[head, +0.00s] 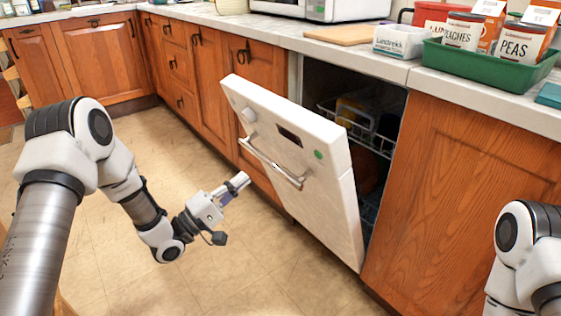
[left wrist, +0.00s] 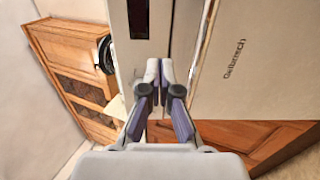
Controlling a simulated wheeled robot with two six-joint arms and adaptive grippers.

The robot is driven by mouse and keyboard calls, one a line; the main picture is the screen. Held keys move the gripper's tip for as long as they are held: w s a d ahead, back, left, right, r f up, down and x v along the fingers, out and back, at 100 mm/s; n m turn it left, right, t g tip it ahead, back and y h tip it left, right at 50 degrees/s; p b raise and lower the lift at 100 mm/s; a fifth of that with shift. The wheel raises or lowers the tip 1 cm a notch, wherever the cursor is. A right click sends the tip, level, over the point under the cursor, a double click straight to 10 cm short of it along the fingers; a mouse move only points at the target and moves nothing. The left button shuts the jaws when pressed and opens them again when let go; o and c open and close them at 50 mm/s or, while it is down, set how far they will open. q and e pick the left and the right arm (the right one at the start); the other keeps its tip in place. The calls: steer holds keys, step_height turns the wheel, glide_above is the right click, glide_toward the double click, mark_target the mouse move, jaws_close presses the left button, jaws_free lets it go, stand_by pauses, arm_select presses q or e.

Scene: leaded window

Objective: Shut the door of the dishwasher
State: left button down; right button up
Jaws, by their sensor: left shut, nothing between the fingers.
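The white dishwasher door (head: 305,190) stands partly open in the head view. It leans out from the cabinet front, with a bar handle (head: 270,165), a knob and a dark display on its face. My left gripper (head: 240,182) is shut and empty, in front of the door's outer face and below and left of the handle. I cannot tell whether it touches the door. In the left wrist view the closed fingertips (left wrist: 160,72) are in front of pale panels, one with a dark display (left wrist: 138,18). My right arm shows at the right edge; its gripper is out of view.
The dishwasher rack (head: 365,135) inside holds some items. Wooden cabinets (head: 455,190) flank the opening. On the counter are a cutting board (head: 340,35), a white tub (head: 400,40) and a green tray (head: 490,66) with cans. The tiled floor before the door is clear.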

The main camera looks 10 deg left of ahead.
mark_target(288, 143)
arm_select(q)
steer(key=b+x, duration=0.3)
steer(key=x, duration=0.8)
steer(key=shift+w+d, duration=0.2)
steer(key=shift+d, duration=0.1)
steer(key=shift+w+d+r+b, duration=0.2)
steer(key=shift+w+r+b, duration=0.05)
steer(key=shift+w+b, duration=0.05)
